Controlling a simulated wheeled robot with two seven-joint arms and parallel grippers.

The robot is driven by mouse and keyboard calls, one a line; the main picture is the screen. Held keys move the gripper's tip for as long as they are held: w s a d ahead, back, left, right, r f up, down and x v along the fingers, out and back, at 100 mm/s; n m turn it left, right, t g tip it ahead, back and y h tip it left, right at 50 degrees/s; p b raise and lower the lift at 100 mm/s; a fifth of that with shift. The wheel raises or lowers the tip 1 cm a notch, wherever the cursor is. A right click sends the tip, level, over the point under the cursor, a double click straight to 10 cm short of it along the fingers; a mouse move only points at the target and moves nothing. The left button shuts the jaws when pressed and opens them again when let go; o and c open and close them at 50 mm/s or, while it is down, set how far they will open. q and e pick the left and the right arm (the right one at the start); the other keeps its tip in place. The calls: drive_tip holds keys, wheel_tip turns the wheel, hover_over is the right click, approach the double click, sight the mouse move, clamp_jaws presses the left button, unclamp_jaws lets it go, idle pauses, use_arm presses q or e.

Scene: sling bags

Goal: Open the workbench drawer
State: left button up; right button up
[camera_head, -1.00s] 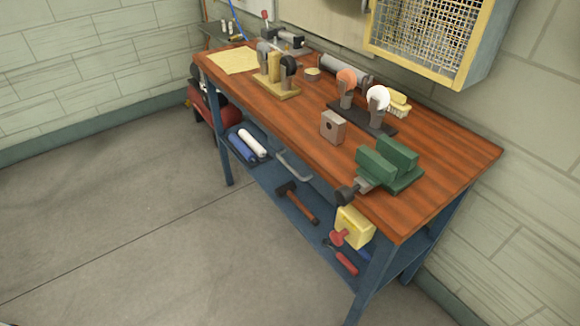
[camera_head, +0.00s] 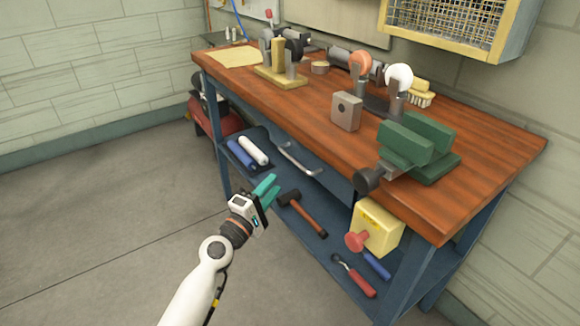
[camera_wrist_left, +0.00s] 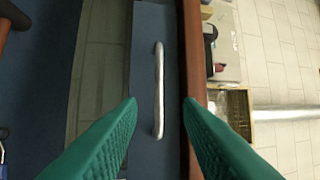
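The workbench (camera_head: 330,123) has a wooden top and a blue frame. Its blue drawer (camera_head: 322,166) sits under the top and looks closed. The drawer's curved metal handle (camera_head: 297,160) is on its front; in the left wrist view the handle (camera_wrist_left: 159,90) stands between and ahead of the fingertips. My left gripper (camera_head: 268,188) has green fingers and is in front of the bench, short of the handle. In the left wrist view its fingers (camera_wrist_left: 160,103) are spread, with nothing between them touching. My right gripper is not in view.
A green vise (camera_head: 417,142) with a protruding screw stands at the bench's near end. The lower shelf holds a hammer (camera_head: 303,213), a yellow box (camera_head: 378,229) and rolls (camera_head: 253,150). The floor (camera_head: 110,215) left of the bench is clear.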

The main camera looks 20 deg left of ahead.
use_arm(q)
drive_tip(key=x, duration=0.9)
drive_tip(key=shift+w+f, duration=0.1)
drive_tip(key=shift+f, duration=0.05)
clamp_jaws()
